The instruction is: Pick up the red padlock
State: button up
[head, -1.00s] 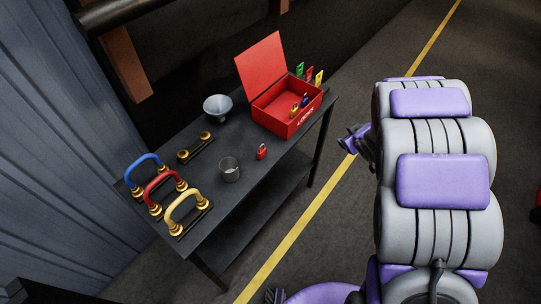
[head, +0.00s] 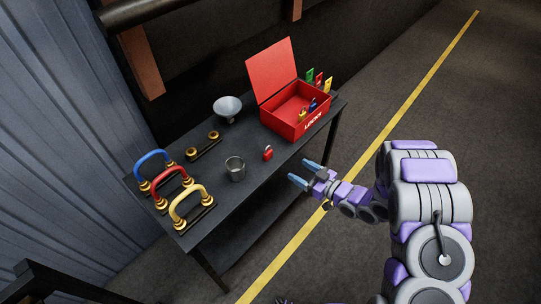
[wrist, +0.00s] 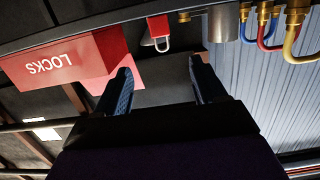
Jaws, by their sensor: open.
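The small red padlock (head: 267,153) stands on the dark table (head: 225,207) near its front edge, between the metal cup and the red box. In the wrist view, which is upside down, the padlock (wrist: 158,27) shows at the top centre with its pale shackle. My gripper (head: 301,172) is off the table's front edge, to the right of and nearer than the padlock. Its two blue fingers are spread and empty, apart from the padlock. In the wrist view the gripper's fingers (wrist: 162,82) point toward the table edge, with the padlock beyond the gap between them.
The metal cup (head: 235,169) stands left of the padlock.

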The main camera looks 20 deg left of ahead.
aim_at(270, 155)
jog(key=b+x, duration=0.2)
jog(key=x, duration=0.9)
jog(key=shift+f, duration=0.15)
jog(key=shift+f+b+x, duration=0.15)
jog(key=shift+b+x, duration=0.35)
jog(key=shift+x, duration=0.75)
jog(key=shift+f+b+x, duration=0.2)
jog(key=shift+b+x, duration=0.25)
jog(key=shift+x, duration=0.85)
jog(key=shift+d, duration=0.1)
jog(key=shift+c, duration=0.2)
jog(key=shift+s, duration=0.1)
jog(key=c, duration=1.2)
jog(key=shift+o, duration=0.2)
jog(key=shift+r, duration=0.1)
